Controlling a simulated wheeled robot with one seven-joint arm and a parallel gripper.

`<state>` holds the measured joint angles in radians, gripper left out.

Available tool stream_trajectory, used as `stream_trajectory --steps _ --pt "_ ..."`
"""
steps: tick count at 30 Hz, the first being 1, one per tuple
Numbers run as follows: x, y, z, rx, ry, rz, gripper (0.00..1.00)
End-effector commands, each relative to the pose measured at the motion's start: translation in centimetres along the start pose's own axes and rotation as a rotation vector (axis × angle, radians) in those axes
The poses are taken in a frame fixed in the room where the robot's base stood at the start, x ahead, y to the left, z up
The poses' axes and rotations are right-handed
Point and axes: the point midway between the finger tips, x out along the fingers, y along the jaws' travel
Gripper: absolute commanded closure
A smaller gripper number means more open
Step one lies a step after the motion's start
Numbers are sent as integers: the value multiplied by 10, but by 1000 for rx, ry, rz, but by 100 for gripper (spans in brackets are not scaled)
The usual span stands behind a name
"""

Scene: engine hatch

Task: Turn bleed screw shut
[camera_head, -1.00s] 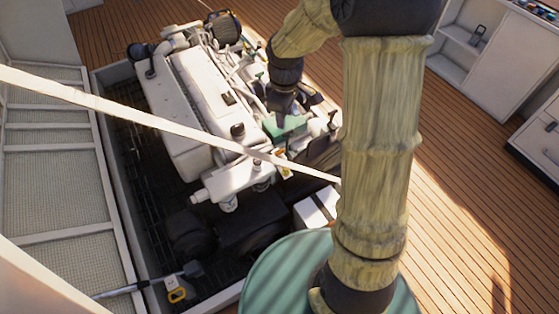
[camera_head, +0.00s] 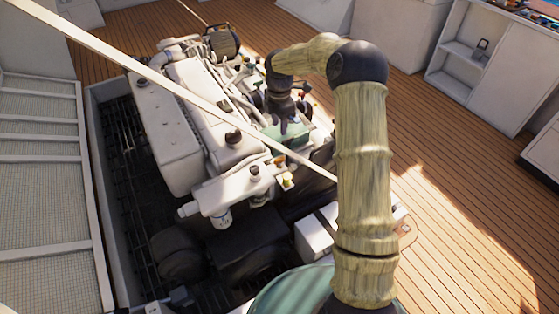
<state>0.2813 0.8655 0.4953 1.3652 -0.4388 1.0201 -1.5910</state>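The white engine (camera_head: 205,95) sits in the open hatch, left of my arm. My gripper (camera_head: 284,127) points down at the engine's right side, next to a green part (camera_head: 268,141). Its dark fingers are small and partly merge with the dark parts behind, so I cannot tell whether they are open or shut, or touching anything. I cannot make out the bleed screw for certain. Small fittings show near the gripper: an orange one (camera_head: 279,160) and a yellow-green one (camera_head: 288,181). My arm hides part of the engine's right side.
A pale bar (camera_head: 130,56) crosses the view in front of the engine. The hatch has a raised white rim (camera_head: 97,190). A white box (camera_head: 313,238) stands at the hatch's near right. White cabinets (camera_head: 490,85) stand at the right; the wooden deck (camera_head: 440,215) between is clear.

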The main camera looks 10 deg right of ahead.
Motion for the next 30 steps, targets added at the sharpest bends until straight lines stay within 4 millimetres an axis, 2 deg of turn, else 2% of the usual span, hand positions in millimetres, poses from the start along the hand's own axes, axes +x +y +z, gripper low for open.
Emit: stream_trajectory --steps 4,8,30 --pt "6 0 0 1 0 -1 64" --pt "21 -1 0 1 1 -2 64" --pt "150 -1 0 2 1 -3 64"
